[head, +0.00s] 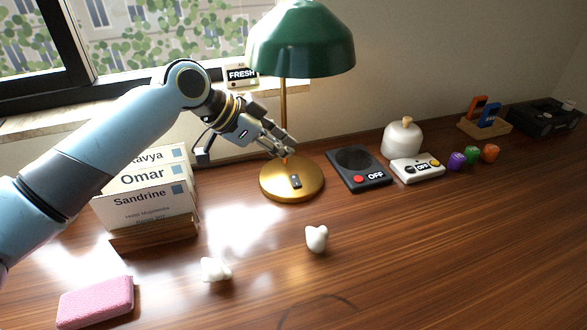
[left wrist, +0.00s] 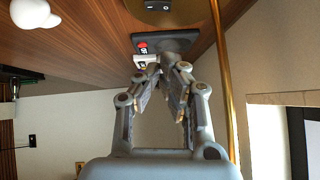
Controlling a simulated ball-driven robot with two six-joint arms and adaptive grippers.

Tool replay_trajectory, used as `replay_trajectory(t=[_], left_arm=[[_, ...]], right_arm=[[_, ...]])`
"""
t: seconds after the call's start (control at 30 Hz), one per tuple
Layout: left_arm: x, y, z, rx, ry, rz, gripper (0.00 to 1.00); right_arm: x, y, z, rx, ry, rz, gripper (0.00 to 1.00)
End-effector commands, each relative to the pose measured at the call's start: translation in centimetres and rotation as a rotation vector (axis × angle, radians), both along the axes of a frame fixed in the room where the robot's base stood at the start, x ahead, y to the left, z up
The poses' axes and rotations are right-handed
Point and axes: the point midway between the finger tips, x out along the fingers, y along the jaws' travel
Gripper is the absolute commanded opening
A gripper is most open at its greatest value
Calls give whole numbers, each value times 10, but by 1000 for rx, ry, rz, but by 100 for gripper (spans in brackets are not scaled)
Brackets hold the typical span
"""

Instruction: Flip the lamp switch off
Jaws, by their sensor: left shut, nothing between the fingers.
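The desk lamp has a green shade (head: 300,40), a brass pole (head: 283,105) and a round brass base (head: 275,189). A small dark rocker switch (head: 295,181) sits on top of the base. My left gripper (head: 289,147) is shut and empty, above the back of the base and close to the pole. In the left wrist view the fingertips (left wrist: 172,62) are together, with the pole (left wrist: 225,80) to their right. The base (left wrist: 178,17) and part of its switch (left wrist: 158,5) show at that view's top edge. My right gripper is out of view.
A black device (head: 358,167) and a white device (head: 417,168), both marked OFF, lie right of the lamp. A card holder (head: 155,235) stands at left. Two white lumps (head: 316,238) (head: 215,269) and a pink block (head: 95,302) lie in front. The right foreground is clear.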

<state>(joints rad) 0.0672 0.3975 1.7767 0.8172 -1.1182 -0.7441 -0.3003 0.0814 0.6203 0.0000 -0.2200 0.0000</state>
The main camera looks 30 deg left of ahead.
Motion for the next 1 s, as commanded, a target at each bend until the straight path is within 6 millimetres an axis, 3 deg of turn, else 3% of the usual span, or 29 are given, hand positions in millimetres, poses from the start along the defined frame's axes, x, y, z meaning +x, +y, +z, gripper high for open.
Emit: replay_trajectory(t=[0.17, 0.4, 1.0], left_arm=[[22, -17, -27, -5, 3, 0, 0], [23, -12, -59, 0, 3, -1, 0], [27, -8, -74, -8, 8, -1, 0]], right_arm=[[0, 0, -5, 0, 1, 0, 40], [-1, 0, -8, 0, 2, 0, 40], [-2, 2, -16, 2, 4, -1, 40]])
